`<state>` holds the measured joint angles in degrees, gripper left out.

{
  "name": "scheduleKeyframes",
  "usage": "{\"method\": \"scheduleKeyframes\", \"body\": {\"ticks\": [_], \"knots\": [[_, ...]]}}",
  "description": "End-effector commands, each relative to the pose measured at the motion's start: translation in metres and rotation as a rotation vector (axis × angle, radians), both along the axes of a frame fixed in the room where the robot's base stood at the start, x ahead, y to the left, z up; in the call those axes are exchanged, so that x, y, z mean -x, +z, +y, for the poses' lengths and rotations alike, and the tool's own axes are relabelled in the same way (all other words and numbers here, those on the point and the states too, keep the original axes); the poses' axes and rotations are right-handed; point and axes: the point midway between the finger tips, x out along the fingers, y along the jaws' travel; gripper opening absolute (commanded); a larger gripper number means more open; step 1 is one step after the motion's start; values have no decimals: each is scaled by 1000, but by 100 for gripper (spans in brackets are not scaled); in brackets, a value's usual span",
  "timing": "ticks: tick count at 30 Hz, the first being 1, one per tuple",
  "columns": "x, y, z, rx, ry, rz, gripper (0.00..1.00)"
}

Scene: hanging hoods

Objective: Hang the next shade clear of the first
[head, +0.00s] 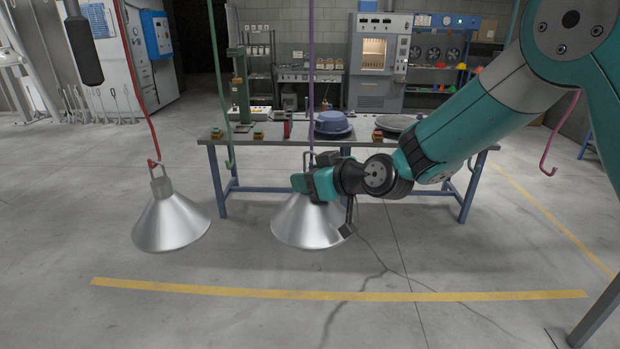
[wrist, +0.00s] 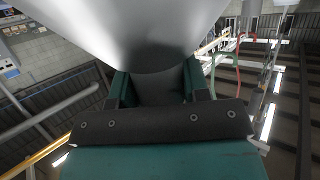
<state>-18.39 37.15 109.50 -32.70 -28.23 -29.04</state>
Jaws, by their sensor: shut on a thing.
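The first silver cone shade (head: 171,220) hangs by its bail from the red hook (head: 154,150) at left in the head view. A second silver cone shade (head: 305,225) is upright at mid-picture, and it fills the top of the wrist view (wrist: 140,30). My gripper (head: 298,184) is shut on this second shade near its neck. The purple hook line (head: 311,80) comes down to the second shade's bail; I cannot tell whether the hook is through it. The green hook (head: 229,160) hangs empty between the two shades. The two shades are apart.
A pink hook (head: 549,168) hangs empty at far right. A workbench (head: 265,142) with a blue basin (head: 332,124) and a grey round tray (head: 398,122) stands behind the second shade. A dark cylinder (head: 84,52) hangs at upper left. The floor in front is clear, with a yellow line (head: 330,295).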

Motion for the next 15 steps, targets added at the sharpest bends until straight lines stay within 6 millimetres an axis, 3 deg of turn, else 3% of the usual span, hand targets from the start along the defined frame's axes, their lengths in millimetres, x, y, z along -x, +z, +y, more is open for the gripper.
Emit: {"method": "scheduleKeyframes", "body": {"ticks": [15], "knots": [[0,-8,0,-2,0,-1,0]]}}
